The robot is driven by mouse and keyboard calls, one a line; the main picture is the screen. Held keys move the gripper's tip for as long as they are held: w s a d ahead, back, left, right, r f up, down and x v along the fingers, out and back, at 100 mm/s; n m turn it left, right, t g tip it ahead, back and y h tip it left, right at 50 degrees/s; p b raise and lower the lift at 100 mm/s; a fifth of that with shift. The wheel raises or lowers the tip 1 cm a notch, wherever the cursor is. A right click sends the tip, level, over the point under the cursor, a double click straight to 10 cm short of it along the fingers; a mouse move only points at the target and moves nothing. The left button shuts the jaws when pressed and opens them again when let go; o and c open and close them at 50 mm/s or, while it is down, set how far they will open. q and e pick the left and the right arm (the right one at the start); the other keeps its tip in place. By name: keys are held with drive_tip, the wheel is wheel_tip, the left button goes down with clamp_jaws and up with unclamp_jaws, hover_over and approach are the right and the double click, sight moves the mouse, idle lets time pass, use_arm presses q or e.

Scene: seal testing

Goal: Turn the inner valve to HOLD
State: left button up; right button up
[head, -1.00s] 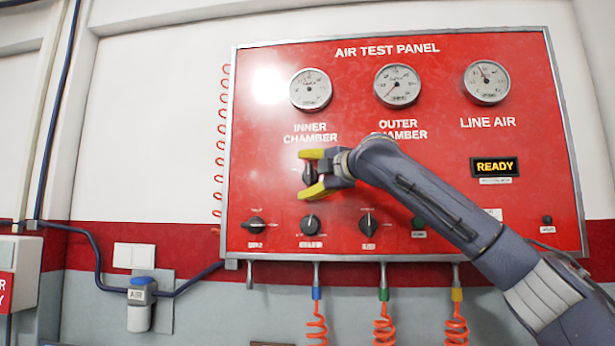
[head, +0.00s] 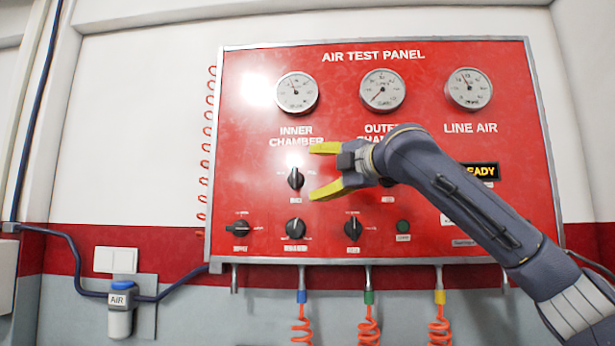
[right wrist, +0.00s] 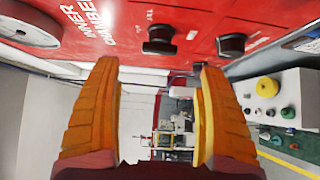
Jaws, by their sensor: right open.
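The inner valve (head: 295,178) is a black knob with a pale pointer line, below the INNER CHAMBER lettering on the red panel (head: 250,150). Its grip bar stands about upright, with the line toward the top. The small position labels around it are too blurred to read. My right gripper (head: 322,171) is open and empty, its yellow fingers just right of the knob and apart from it in the head view. In the right wrist view the knob (right wrist: 159,40) lies above the gap between the open fingers (right wrist: 152,75). My left gripper is out of view.
Several gauges, including the inner chamber gauge (head: 297,92), top the panel. A lower row holds more knobs, including one (head: 295,228) below the inner valve. My right arm partly covers the outer chamber area and the display (head: 483,171). Orange coiled hoses (head: 368,330) hang below.

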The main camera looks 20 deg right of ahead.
drive_tip(key=shift+v, duration=1)
